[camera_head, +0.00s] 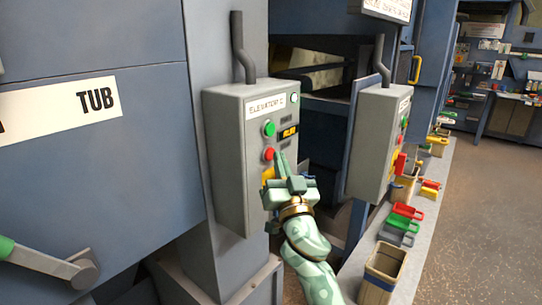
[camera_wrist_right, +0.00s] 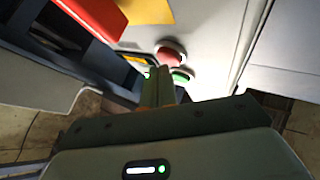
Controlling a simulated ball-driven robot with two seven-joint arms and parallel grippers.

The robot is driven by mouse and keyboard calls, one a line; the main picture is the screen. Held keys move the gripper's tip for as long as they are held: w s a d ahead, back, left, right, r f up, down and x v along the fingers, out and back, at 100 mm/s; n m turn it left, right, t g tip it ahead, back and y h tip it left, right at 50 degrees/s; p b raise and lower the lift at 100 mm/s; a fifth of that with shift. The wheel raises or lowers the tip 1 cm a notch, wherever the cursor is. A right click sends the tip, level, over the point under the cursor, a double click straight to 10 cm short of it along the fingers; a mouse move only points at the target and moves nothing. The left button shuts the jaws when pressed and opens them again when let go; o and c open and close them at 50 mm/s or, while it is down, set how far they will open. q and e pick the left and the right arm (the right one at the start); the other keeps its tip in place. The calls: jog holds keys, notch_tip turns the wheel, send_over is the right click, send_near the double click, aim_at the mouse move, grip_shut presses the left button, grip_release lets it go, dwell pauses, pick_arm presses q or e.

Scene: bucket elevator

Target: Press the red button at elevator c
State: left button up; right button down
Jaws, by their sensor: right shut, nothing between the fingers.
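The elevator C control box (camera_head: 228,165) is grey, with the label "ELEVATOR C" (camera_head: 266,106) on its face. Its red button (camera_head: 268,154) sits below a green button (camera_head: 268,129). My right gripper (camera_head: 282,163) is shut and empty, its tips close to the right of the red button in the head view. In the right wrist view the fingertips (camera_wrist_right: 158,78) are near the red button (camera_wrist_right: 170,52) and green button (camera_wrist_right: 181,76); I cannot tell whether they touch. A yellow patch (camera_head: 268,174) on the box is partly hidden by my gripper. My left gripper is not in view.
A second control box (camera_head: 370,140) stands to the right. Coloured bins (camera_head: 407,211) and a tan bucket (camera_head: 384,270) line the ledge. A blue machine panel marked "TUB" (camera_head: 97,100) and a lever (camera_head: 45,262) are at left. Floor (camera_head: 490,220) is open at right.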

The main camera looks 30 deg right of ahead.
jog(key=shift+w+a, duration=0.15)
jog(key=shift+w, duration=0.3)
dwell(0.7)
jog(key=shift+s, duration=0.15)
jog(key=shift+s+d, duration=0.3)
jog(key=shift+s, duration=0.4)
jog(key=s+p, duration=0.1)
jog(key=s+d, duration=0.1)
jog(key=s, duration=0.1)
jog(key=s+d+p, duration=0.1)
jog(key=shift+s+p, duration=0.3)
dwell(0.9)
